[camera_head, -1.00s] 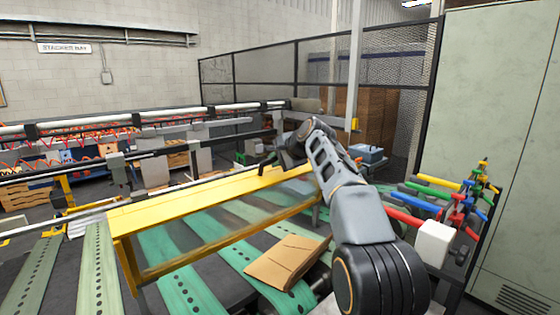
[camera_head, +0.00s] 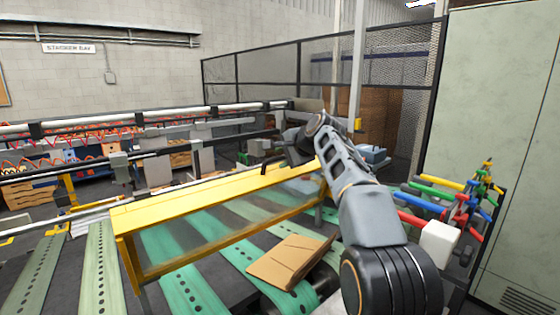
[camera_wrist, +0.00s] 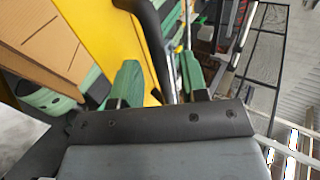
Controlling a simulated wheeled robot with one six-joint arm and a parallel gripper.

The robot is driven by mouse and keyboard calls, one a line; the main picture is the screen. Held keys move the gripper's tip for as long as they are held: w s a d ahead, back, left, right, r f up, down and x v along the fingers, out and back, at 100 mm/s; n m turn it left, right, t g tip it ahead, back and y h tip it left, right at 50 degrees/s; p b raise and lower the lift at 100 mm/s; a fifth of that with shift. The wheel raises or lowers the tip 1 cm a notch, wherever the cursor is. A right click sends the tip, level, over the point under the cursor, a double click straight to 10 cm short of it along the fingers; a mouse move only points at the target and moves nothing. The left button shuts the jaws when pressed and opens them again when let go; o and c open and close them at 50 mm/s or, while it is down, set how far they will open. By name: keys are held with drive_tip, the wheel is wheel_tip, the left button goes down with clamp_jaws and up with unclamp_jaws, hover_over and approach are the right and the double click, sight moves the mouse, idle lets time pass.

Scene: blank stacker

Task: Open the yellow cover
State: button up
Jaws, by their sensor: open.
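The yellow cover (camera_head: 200,205) is a long yellow frame with a clear front panel, lying closed over the green belts in the head view. In the wrist view its yellow surface (camera_wrist: 105,32) runs down the upper middle. A dark curved handle (camera_wrist: 152,35) stands on it. My gripper (camera_wrist: 160,75) is open, with its green-tipped fingers on either side of the handle's lower part. I cannot tell whether either finger touches it. In the head view my gripper is at the cover's far right end, mostly hidden by my own wrist.
A brown cardboard blank (camera_head: 289,261) lies on the belts below the cover's front. A rack of coloured rods (camera_head: 440,195) and a white block (camera_head: 439,243) stand to the right of my arm. Rails (camera_head: 150,155) run behind the cover, and a mesh fence (camera_head: 270,80) stands farther back.

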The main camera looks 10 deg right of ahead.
drive_tip(key=b+v, duration=0.1)
drive_tip(key=v, duration=1.1)
drive_tip(key=shift+f, duration=0.1)
